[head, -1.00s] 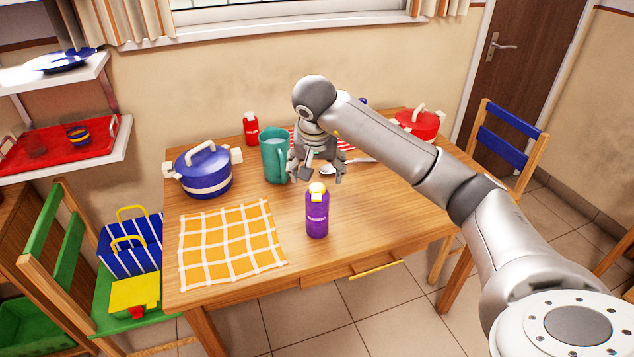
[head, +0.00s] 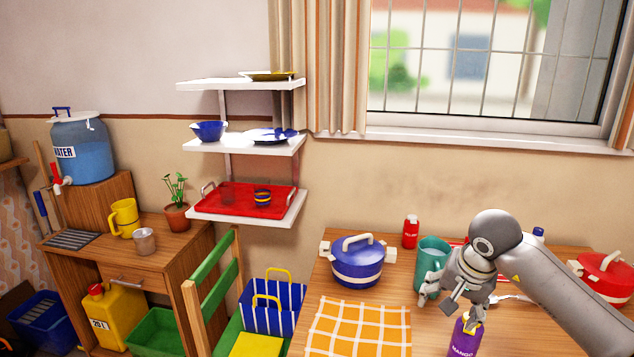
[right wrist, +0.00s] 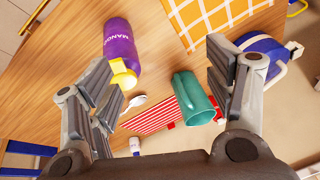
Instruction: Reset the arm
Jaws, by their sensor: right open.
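My right gripper (head: 449,307) is open and empty above the table, with its arm coming in from the right. In the head view it overlaps the teal mug (head: 432,256) and the yellow cap of the purple bottle (head: 463,345). In the right wrist view, the purple bottle (right wrist: 120,42) shows near the left fingers and the teal mug (right wrist: 193,100) near the right fingers. Nothing is between the fingers. Both the mug and the bottle stand on the wooden table (right wrist: 62,62). My left gripper is not in view.
A blue pot (head: 357,266) and a yellow checked cloth (head: 358,328) are left of the gripper. A red pot (head: 606,272) is at the right. A red bottle (head: 411,232) stands at the back. Wall shelves (head: 240,87) hang at the left.

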